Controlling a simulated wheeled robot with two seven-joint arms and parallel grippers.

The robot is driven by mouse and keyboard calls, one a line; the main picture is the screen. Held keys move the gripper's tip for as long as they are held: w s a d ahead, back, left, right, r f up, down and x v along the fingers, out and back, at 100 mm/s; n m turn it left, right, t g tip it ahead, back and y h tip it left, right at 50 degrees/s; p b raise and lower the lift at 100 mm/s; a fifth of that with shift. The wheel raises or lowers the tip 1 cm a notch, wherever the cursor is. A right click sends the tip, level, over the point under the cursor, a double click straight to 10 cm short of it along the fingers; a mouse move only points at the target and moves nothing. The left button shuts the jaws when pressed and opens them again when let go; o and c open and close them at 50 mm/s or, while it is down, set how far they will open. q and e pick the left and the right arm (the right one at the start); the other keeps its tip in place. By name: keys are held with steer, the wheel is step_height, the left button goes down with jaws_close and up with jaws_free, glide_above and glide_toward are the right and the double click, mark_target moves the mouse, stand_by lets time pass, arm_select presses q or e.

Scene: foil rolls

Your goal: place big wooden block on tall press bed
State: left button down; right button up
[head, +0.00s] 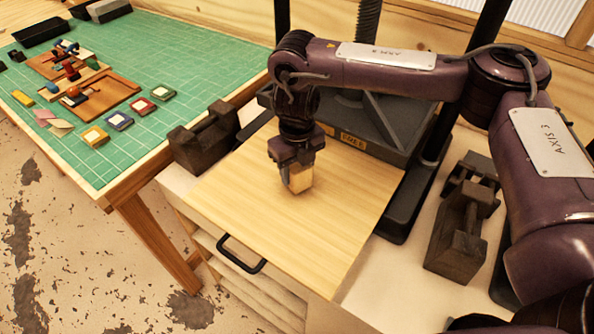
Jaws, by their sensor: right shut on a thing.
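My right gripper (298,180) points straight down and is shut on a pale wooden block (299,178), whose sides are partly hidden by the fingers. The block is over the middle of a wide, light wooden board (335,225) with a black handle at its front edge. The board extends out from the dark base of the press (385,135), whose screw and posts rise behind it. The block's lower end is at or just above the board; I cannot tell whether it touches. My left gripper is not in view.
Dark metal weights stand at the left (207,138) and right (459,235) of the board. A green-topped table (180,60) at the left carries small coloured blocks, wooden trays and dark bins. The board around the gripper is clear.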

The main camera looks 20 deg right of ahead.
steer(key=shift+f, duration=0.5)
steer(key=o, duration=1)
steer(key=shift+f, duration=0.15)
step_height(320, 180, up, 12)
steer(key=shift+r, duration=0.2)
